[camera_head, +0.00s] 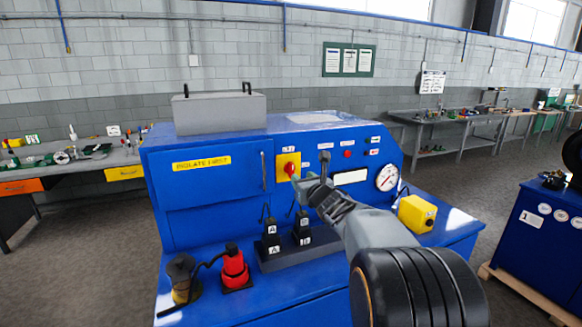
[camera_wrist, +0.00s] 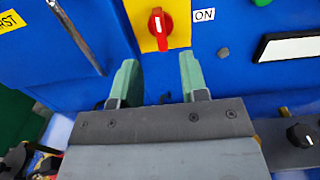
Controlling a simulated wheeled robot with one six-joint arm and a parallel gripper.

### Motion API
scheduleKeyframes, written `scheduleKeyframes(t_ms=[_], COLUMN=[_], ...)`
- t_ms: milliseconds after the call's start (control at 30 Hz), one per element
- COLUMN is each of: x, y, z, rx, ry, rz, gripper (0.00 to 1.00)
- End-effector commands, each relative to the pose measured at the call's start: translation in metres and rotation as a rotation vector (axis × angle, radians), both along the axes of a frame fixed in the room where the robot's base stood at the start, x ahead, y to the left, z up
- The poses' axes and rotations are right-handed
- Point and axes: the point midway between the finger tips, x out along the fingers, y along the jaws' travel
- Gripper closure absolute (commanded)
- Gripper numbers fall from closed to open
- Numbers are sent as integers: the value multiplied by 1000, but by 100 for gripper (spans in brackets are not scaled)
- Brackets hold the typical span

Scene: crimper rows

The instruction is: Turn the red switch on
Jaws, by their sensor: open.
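The red switch (camera_head: 290,169) is a rotary knob on a yellow plate, set in the front panel of the blue machine (camera_head: 210,214). My gripper (camera_head: 309,180) is in front of the panel, just right of the switch in the head view. In the wrist view my gripper (camera_wrist: 157,75) is open and empty, its two green fingertips below the switch and apart from it.
A gauge (camera_head: 387,177) is on the panel's right. Blocks marked A and B (camera_head: 302,226), a red lamp-like part (camera_head: 235,264) and a yellow box (camera_head: 417,214) stand on the blue ledge below.

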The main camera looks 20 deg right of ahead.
Motion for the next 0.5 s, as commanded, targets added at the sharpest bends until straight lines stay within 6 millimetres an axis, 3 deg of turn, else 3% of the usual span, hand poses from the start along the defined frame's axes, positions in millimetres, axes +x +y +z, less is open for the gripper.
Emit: scheduleKeyframes(t_ms=[200,500], x=[44,82], y=[1,0], z=[3,2], rx=[4,2], ry=[3,2], rz=[1,0], gripper=[60,60])
